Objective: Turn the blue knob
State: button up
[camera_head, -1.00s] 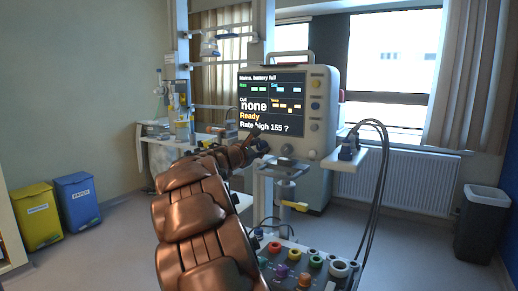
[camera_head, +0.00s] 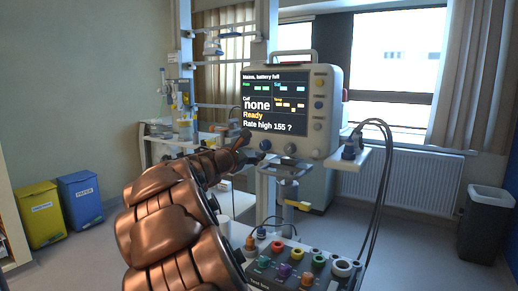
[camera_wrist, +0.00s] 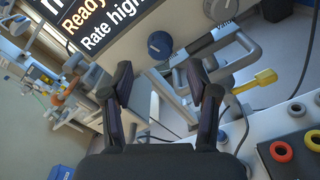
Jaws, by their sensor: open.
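The monitor (camera_head: 286,135) shows "none", "Ready" and "Rate high 155 ?" on its screen. A round dark blue knob (camera_head: 265,145) sits on its lower front edge, left of a grey knob (camera_head: 290,148). In the wrist view the blue knob (camera_wrist: 160,45) shows just beyond the fingertips, between their lines, with its pointer mark visible. My gripper (camera_wrist: 160,80) is open and empty, apart from the knob. In the head view my gripper (camera_head: 239,146) is left of the knob, partly hidden behind my own arm.
A panel with several coloured sockets (camera_head: 290,268) lies below the monitor. A yellow-handled lever (camera_head: 298,205) and grey rail (camera_wrist: 240,50) are under it. Cables (camera_head: 382,190) hang at the right. Yellow (camera_head: 42,215) and blue (camera_head: 80,198) bins stand at the left.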

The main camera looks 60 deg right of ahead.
jog(key=a, duration=0.6)
jog(key=shift+s, duration=0.2)
jog(key=s+a+f+m+g+y+p, duration=0.1)
jog(key=s+a+f+m+y+p, duration=0.1)
jog(key=s+a+f+m+y, duration=0.45)
jog(key=s+a+f+m+g+y+p, duration=0.1)
jog(key=s+a+f+m+y+p, duration=0.15)
jog(key=s+a+f, duration=0.65)
jog(key=s+a+f+m+y, duration=0.1)
jog(key=s+a+f+y, duration=0.2)
jog(key=a, duration=0.6)
jog(key=s+a+f+m+y+p, duration=0.1)
jog(key=s+a+f+y, duration=0.2)
jog(key=a, duration=0.7)
jog(key=s+a+f+y, duration=0.3)
jog(key=a, duration=0.7)
jog(key=shift+s+a+m+g, duration=0.2)
jog(key=shift+s+m+g, duration=0.2)
